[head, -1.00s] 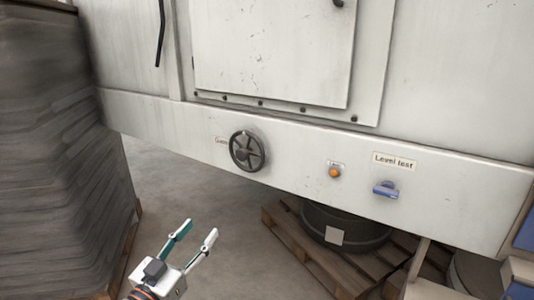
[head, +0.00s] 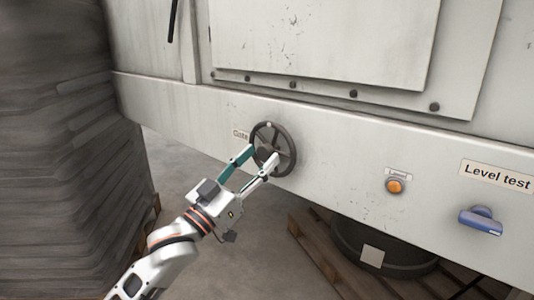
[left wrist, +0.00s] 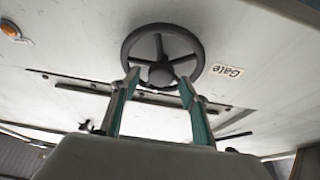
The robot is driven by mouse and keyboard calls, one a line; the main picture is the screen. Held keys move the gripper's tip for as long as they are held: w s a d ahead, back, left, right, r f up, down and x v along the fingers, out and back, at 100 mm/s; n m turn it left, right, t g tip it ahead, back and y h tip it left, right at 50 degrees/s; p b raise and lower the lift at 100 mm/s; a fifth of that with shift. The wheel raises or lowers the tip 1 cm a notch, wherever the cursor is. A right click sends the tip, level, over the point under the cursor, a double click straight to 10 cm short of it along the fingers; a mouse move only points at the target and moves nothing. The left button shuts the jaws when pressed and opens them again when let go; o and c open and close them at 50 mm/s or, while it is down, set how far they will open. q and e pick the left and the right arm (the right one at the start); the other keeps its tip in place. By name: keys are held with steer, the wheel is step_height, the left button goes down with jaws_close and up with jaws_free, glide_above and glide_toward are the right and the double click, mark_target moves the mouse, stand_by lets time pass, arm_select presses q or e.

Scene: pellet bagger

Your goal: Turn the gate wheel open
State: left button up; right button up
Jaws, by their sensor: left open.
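The gate wheel (head: 289,150) is a dark spoked handwheel on the pale machine's lower panel, beside a label reading "Gate" (head: 240,134). My left gripper (head: 262,160) is open in front of the wheel, its two fingers pointing at the hub. In the left wrist view the wheel (left wrist: 135,41) is straight ahead, and the open fingertips of the left gripper (left wrist: 160,75) lie on either side of the hub. I cannot tell whether they touch the wheel. My right gripper is not in view.
An orange button (head: 395,186) and a blue handle (head: 481,221) under a "Level test" label (head: 497,176) are to the right on the same panel. A dark drum (head: 350,250) stands on a wooden pallet (head: 312,250) below. A tall wrapped stack (head: 60,170) is at the left.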

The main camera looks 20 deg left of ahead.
mark_target(262, 154)
arm_select(q)
steer(key=shift+x, duration=1.6)
jaws_close()
